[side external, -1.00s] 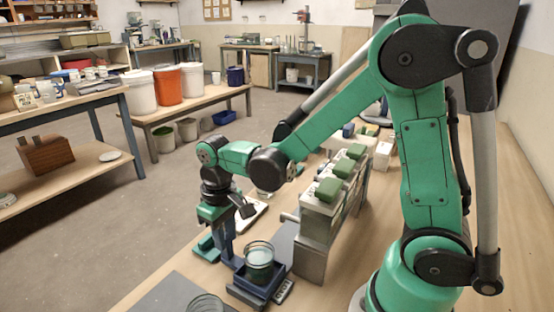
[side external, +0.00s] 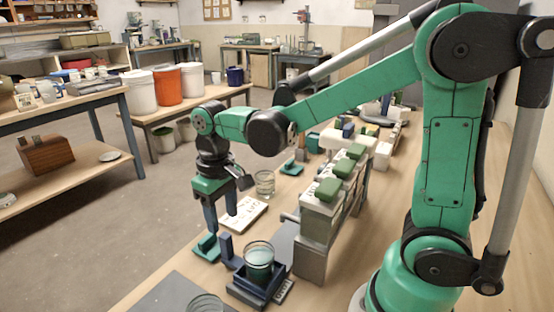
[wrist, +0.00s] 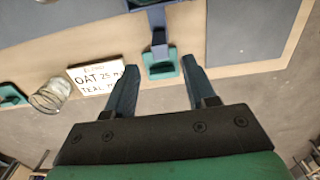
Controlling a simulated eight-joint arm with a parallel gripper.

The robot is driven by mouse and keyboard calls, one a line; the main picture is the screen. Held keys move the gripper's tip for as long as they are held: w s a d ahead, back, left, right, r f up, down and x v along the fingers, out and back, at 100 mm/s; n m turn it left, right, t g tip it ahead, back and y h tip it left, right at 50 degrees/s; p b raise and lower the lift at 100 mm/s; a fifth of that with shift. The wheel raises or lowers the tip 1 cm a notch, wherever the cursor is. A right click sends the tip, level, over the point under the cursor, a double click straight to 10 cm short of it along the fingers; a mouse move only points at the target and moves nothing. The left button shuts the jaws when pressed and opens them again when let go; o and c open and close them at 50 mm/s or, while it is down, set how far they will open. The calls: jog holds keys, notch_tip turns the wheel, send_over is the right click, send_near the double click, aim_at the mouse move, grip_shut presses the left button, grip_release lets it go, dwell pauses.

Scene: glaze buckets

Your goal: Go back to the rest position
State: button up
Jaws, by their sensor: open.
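My gripper (side external: 221,220) is open and empty, pointing down above the left edge of the bench. In the wrist view, its two blue fingers (wrist: 157,68) are spread wide with nothing between them. A blue upright with a teal foot (wrist: 160,62) shows beyond the fingertips. A glass with teal contents (side external: 259,265) sits in a dark blue square holder (side external: 248,292), to the right of and apart from my gripper. A clear glass (side external: 265,184) stands behind; it also shows at left in the wrist view (wrist: 50,97).
A white card (side external: 246,213) lies on the bench; the wrist view shows "OAT 25" and "TEAL" on it (wrist: 95,78). A row of green-lidded dispensers (side external: 328,198) stands to the right. Another glass (side external: 206,303) is at the front edge. Open floor (side external: 110,230) lies left of the bench.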

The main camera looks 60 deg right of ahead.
jog(key=shift+r, duration=1)
jog(key=shift+s+d+r+t, duration=0.15)
jog(key=shift+s+r+t, duration=0.15)
jog(key=shift+s+t, duration=0.1)
jog(key=shift+s+d+r+t, duration=0.2)
jog(key=shift+s+t, duration=0.45)
jog(key=shift+t, duration=0.4)
jog(key=shift+s+d+r+t, duration=0.2)
jog(key=shift+s+t, duration=0.4)
jog(key=shift+t, duration=0.5)
jog(key=shift+s+d+r+t, duration=0.2)
jog(key=shift+s+t, duration=0.45)
jog(key=shift+t, duration=0.4)
